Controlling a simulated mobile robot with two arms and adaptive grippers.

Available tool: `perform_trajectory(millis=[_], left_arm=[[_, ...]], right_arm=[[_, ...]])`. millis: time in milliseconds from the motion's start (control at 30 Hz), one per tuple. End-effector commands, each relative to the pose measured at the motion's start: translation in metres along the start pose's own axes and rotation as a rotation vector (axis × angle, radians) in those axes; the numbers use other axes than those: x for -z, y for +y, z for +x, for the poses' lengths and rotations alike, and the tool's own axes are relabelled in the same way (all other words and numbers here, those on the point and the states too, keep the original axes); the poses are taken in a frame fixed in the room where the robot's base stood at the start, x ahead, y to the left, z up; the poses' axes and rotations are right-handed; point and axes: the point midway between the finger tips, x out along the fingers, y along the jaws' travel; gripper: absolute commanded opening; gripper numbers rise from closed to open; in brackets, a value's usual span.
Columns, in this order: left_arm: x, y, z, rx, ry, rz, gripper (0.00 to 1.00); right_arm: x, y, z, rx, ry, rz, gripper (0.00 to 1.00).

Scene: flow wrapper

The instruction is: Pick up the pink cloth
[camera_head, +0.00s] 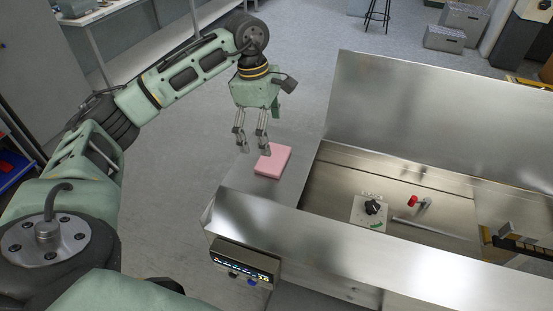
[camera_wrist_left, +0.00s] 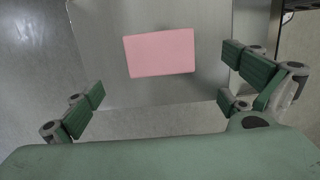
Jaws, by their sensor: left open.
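The pink cloth (camera_head: 272,161) lies flat as a folded rectangle on the metal ledge at the left end of the machine. In the left wrist view the cloth (camera_wrist_left: 160,53) lies ahead of the fingers and between their lines, with nothing touching it. My left gripper (camera_head: 253,147) is open and empty, above and just left of the cloth in the head view. Its two green fingers stand wide apart in the left wrist view (camera_wrist_left: 165,102). My right gripper is not in view.
The metal ledge (camera_head: 247,187) around the cloth is bare. A tall metal panel (camera_head: 420,115) rises to the right, and a lower front wall (camera_head: 310,235) runs along the near side. A control box (camera_head: 245,262) hangs below. A black knob (camera_head: 373,207) and red-capped part (camera_head: 413,201) sit inside the machine.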

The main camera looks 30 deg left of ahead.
Motion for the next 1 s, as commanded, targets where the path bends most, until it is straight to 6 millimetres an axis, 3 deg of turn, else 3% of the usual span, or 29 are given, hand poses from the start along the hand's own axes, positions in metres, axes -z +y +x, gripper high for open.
perform_trajectory(millis=[500, 767, 1000], left_arm=[[-0.004, -0.001, 0.066, 0.003, -0.004, 0.002, 1.00], [-0.004, 0.000, 0.070, 0.001, -0.005, 0.002, 1.00], [-0.004, 0.000, 0.069, 0.001, -0.005, 0.001, 0.80]], right_arm=[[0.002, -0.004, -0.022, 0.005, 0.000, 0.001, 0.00], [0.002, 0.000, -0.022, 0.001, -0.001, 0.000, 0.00], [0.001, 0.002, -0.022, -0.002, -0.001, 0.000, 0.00]])
